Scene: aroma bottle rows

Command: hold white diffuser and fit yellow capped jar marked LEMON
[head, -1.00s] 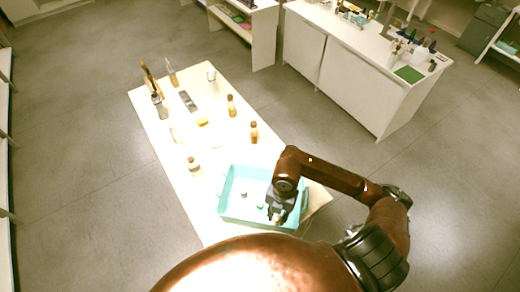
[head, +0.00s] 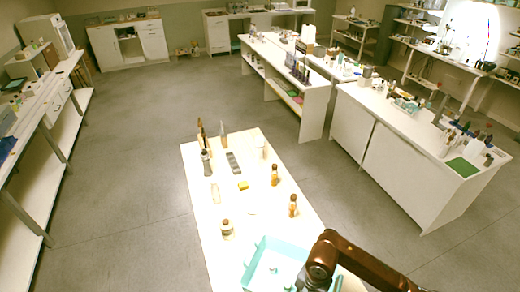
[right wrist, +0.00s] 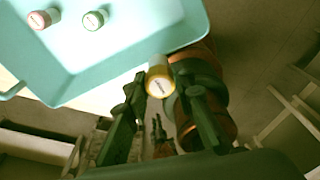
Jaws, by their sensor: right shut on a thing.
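A small jar with a yellow-rimmed cap (right wrist: 160,82) is between the fingers of my right gripper (right wrist: 163,92), which is shut on it, in the right wrist view. The mark on its pale top is too small to read. The jar is beside the rim of the turquoise tray (right wrist: 130,50). In the head view my right arm (head: 325,262) is at the tray's right side, with its gripper mostly cut off. A white upright cylinder (head: 262,150) stands at the table's far right; I cannot tell if it is the diffuser. My left gripper is not in view.
A red-capped jar (right wrist: 42,19) and a green-capped jar (right wrist: 94,20) are in the tray. Amber bottles (head: 274,175), a dark flat item (head: 233,163) and a yellow block (head: 243,186) are on the pale table (head: 235,258). A white cabinet (head: 400,165) stands to the right.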

